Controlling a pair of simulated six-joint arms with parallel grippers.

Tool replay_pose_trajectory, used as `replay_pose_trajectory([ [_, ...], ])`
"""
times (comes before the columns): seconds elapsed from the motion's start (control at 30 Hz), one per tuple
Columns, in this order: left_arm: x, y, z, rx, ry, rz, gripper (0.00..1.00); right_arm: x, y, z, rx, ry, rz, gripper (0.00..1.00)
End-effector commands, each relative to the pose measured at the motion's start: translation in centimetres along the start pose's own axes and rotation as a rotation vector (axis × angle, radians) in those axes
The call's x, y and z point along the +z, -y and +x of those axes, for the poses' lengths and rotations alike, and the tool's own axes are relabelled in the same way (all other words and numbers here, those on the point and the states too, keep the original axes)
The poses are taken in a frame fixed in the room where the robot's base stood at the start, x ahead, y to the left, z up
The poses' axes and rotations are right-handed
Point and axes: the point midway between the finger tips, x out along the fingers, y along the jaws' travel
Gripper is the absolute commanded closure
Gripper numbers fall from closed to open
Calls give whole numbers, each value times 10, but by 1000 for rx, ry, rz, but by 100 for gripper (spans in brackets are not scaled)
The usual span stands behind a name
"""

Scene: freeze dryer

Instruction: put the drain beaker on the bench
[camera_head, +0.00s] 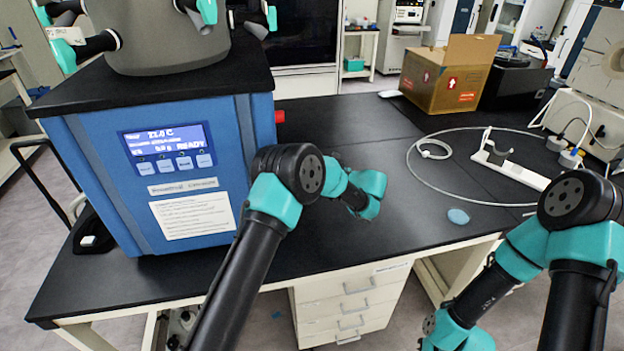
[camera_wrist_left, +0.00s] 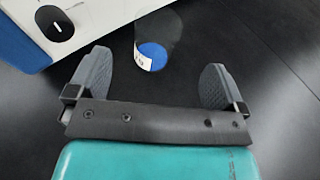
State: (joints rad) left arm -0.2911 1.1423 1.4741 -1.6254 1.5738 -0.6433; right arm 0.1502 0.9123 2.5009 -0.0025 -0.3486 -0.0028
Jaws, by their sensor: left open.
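In the left wrist view, a clear, dark-looking drain beaker (camera_wrist_left: 153,52) with a blue bottom and a white label shows ahead of my left gripper (camera_wrist_left: 156,72). The two grey fingers are open and wide apart, one to either side of the beaker in the picture. I cannot tell how far the beaker is from them, and nothing is held. In the head view my left gripper (camera_head: 357,198) is over the black bench (camera_head: 400,228), right of the blue freeze dryer (camera_head: 185,165). The beaker is not visible there. My right gripper is out of view.
The dryer's side (camera_wrist_left: 55,25) is at the upper left of the wrist view. A blue disc (camera_head: 458,216), a looped white tube (camera_head: 410,165), a white stand (camera_head: 510,165) and a cardboard box (camera_head: 447,75) are on the bench. The bench middle is mostly clear.

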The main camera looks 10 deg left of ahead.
Motion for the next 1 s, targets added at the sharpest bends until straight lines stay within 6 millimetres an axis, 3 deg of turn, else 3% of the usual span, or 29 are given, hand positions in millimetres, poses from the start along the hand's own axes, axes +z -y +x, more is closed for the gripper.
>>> replay_pose_trajectory([
  [0.17, 0, 0, -9, 2, 0, 0, 2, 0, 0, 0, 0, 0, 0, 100],
  [0.77, 0, 0, -9, 1, -2, 0, 2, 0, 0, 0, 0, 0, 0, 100],
  [1.0, -12, -2, -24, -22, -144, -30, 2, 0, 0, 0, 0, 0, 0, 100],
])
